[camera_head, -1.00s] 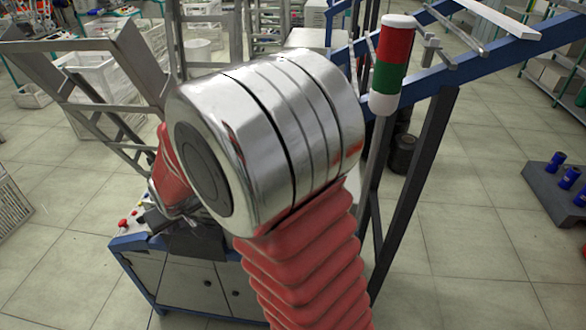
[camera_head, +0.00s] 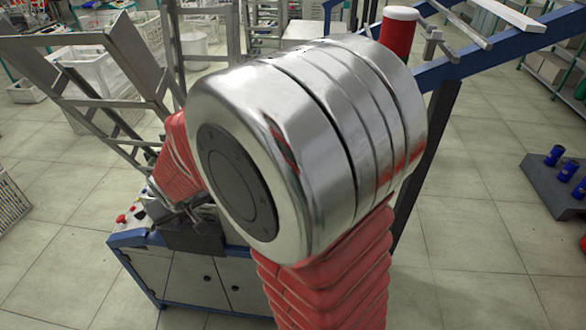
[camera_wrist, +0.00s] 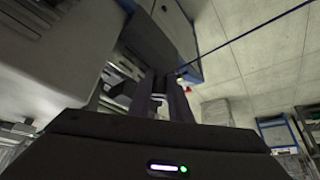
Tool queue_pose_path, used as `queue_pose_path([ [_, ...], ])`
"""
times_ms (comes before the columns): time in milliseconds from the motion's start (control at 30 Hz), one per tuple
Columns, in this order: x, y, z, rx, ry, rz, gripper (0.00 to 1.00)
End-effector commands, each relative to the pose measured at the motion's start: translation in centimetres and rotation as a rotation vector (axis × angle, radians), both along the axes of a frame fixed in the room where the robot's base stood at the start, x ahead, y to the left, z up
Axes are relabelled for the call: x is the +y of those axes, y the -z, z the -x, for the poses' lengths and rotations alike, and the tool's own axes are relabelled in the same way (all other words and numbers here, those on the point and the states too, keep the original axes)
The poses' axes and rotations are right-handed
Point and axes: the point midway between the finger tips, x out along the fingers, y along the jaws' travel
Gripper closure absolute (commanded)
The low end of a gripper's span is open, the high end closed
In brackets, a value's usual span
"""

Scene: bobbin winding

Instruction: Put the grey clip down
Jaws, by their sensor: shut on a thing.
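My gripper (camera_wrist: 161,98) shows in the wrist view as two dark fingers reaching away from the palm. It is shut on a small pale grey piece between the fingers, which looks like the grey clip (camera_wrist: 158,98); its outline is small and dark. In the head view my own arm's large metal joint and red sleeve cover much of the middle. The arm's far end is over the top of a blue-framed machine (camera_head: 190,275). The clip cannot be made out there.
A control panel with a red button (camera_head: 120,218) is at the machine's left edge. A signal lamp (camera_head: 399,35) stands behind my arm. Blue bobbins (camera_head: 567,171) stand on a dark block at the right. White crates (camera_head: 102,85) are at the back left. Tiled floor lies open on the right.

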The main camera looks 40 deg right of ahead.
Motion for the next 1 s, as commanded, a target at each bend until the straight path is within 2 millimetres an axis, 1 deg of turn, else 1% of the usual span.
queue_pose_path([
  [33,-0.5,-0.7,1.0,-0.006,0.029,0.002,1.00],
  [100,-1.3,-1.5,2.4,-0.008,0.078,0.001,1.00],
  [300,-3.5,-3.3,6.6,-0.013,0.223,0.003,1.00],
  [467,-5.3,-4.6,10.1,-0.018,0.348,0.005,1.00],
  [800,-9.5,-6.8,17.9,-0.026,0.647,0.011,1.00],
  [900,-10.4,-7.1,19.6,-0.026,0.716,0.013,1.00],
  [1000,-10.9,-7.3,20.6,-0.025,0.758,0.014,1.00],
])
